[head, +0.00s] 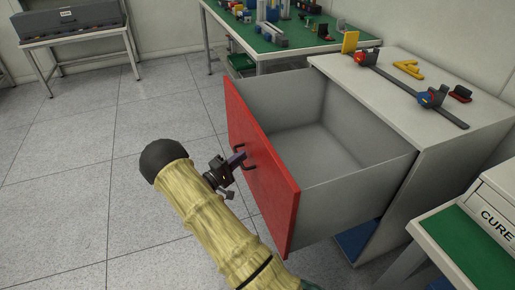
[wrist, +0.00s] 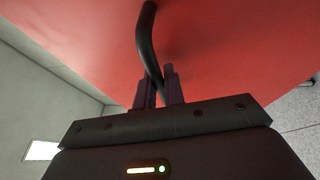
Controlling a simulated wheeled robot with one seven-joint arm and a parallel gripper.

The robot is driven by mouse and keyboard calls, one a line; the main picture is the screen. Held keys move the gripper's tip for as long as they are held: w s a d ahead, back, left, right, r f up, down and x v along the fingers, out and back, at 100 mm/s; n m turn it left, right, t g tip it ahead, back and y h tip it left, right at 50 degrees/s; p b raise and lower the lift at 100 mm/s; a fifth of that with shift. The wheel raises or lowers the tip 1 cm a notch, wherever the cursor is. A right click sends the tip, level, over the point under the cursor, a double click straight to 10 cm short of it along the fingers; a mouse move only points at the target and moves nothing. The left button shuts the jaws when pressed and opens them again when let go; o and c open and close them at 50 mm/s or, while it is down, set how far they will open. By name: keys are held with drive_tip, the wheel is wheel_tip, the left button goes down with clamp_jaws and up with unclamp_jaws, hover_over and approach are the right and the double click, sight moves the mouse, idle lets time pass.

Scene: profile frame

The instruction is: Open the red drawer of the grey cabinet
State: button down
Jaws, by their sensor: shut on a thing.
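The grey cabinet (head: 400,105) stands at the right in the head view. Its red drawer (head: 262,170) is pulled well out, and its grey inside is in plain view and empty. A dark bar handle (head: 246,160) is on the red front. My gripper (head: 238,163) is at the outer side of that front, at the handle. In the wrist view the handle (wrist: 146,40) runs down from the red front (wrist: 225,45) between the two fingers of my gripper (wrist: 159,88), which are shut on it.
On the cabinet top lie a bar with red and blue clamps (head: 410,88) and a yellow part (head: 408,69). A green-topped table (head: 270,45) with tools stands behind. A green-topped bench (head: 465,245) is at the lower right. The floor (head: 80,170) at the left is clear.

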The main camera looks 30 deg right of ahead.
drive_tip(key=shift+w+a, duration=0.15)
drive_tip(key=shift+a, duration=0.7)
drive_tip(key=c, duration=1.5)
unclamp_jaws()
drive_tip(key=p+v, duration=0.2)
drive_tip(key=v, duration=1.5)
drive_tip(key=shift+a+p, duration=0.15)
drive_tip(key=shift+p, duration=0.25)
drive_tip(key=shift+f, duration=0.1)
